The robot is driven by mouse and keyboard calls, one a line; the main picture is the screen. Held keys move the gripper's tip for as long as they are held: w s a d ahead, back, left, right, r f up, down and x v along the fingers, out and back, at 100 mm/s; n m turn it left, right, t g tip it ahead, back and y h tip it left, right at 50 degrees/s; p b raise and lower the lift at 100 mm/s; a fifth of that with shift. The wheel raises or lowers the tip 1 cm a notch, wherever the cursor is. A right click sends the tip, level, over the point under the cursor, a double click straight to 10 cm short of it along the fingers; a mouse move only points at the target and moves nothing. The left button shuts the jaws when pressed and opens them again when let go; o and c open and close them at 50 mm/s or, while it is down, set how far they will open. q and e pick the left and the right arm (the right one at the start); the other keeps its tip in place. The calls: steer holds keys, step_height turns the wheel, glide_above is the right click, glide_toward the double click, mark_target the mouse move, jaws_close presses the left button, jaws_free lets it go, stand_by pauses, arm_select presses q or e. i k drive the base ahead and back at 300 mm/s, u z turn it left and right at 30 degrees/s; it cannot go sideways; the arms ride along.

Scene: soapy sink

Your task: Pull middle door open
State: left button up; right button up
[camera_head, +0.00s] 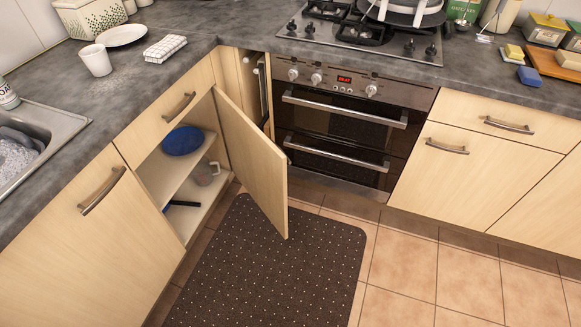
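The light wood middle door (254,165) of the lower cabinet left of the oven stands open, swung out over the floor mat. Its outer face and handle are hidden from this view. The open cabinet has a shelf (166,171) with a dark blue bowl (182,141) on it. A clear jug (207,173) and a dark-handled item (183,204) show lower down inside. Neither my left nor my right gripper is in view.
The oven (340,131) is right of the open door. A shut left cabinet door (95,245) and a drawer front (172,110) flank the opening. A dark dotted mat (275,275) covers the floor below. The tiled floor (460,275) on the right is clear.

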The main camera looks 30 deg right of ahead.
mark_target(259, 163)
steer(key=z, duration=1)
steer(key=i, duration=0.9)
steer(key=z, duration=0.1)
